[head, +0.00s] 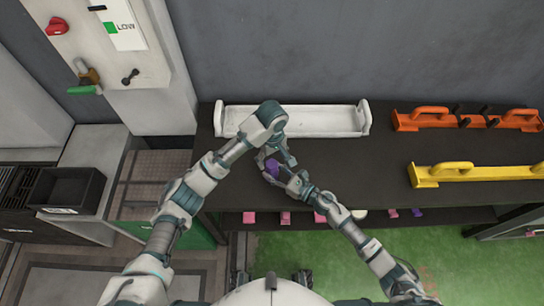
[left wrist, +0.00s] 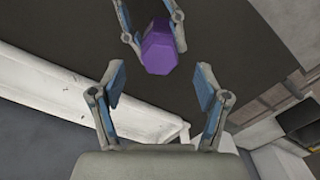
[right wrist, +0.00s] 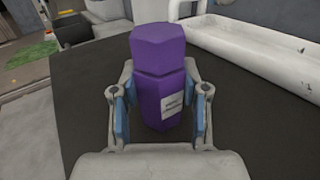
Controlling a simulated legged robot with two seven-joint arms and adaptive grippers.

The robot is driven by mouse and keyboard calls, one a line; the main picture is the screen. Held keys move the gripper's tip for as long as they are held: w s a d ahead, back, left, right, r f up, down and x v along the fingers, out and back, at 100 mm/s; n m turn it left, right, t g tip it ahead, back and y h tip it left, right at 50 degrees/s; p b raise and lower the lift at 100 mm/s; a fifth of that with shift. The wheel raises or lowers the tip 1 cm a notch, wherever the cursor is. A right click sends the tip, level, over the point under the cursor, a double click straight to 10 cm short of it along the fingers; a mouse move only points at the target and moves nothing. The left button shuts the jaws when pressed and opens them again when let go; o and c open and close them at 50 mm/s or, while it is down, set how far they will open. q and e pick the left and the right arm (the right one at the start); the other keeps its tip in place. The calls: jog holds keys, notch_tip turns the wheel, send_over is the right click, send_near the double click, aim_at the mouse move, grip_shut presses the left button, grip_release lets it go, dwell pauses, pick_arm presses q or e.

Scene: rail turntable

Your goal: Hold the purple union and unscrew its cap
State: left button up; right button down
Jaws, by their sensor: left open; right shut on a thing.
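The purple union (right wrist: 158,95) stands out clearly in the right wrist view, a six-sided body with a small white label. Its cap (right wrist: 161,45) sits on top, with a thin seam between cap and body. My right gripper (right wrist: 160,118) is shut on the body below the cap. In the head view the union (head: 272,168) is partly hidden between my two grippers. My left gripper (left wrist: 160,85) is open and empty; in its wrist view the purple cap (left wrist: 158,50) lies beyond the fingertips, apart from them.
A long white tray (head: 292,133) stands at the back of the dark table (head: 375,160). Orange (head: 420,119) and yellow (head: 480,173) handled pieces lie at the right. Several pink and purple pieces sit on a shelf below the front edge. A black bin (head: 68,188) is at far left.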

aim_at(272, 164)
pick_arm(q)
jog(key=m, duration=0.7)
jog(key=shift+f, duration=0.1)
jog(key=shift+f, duration=1.95)
grip_shut()
jog(key=n, duration=0.5)
jog(key=shift+n, duration=0.3)
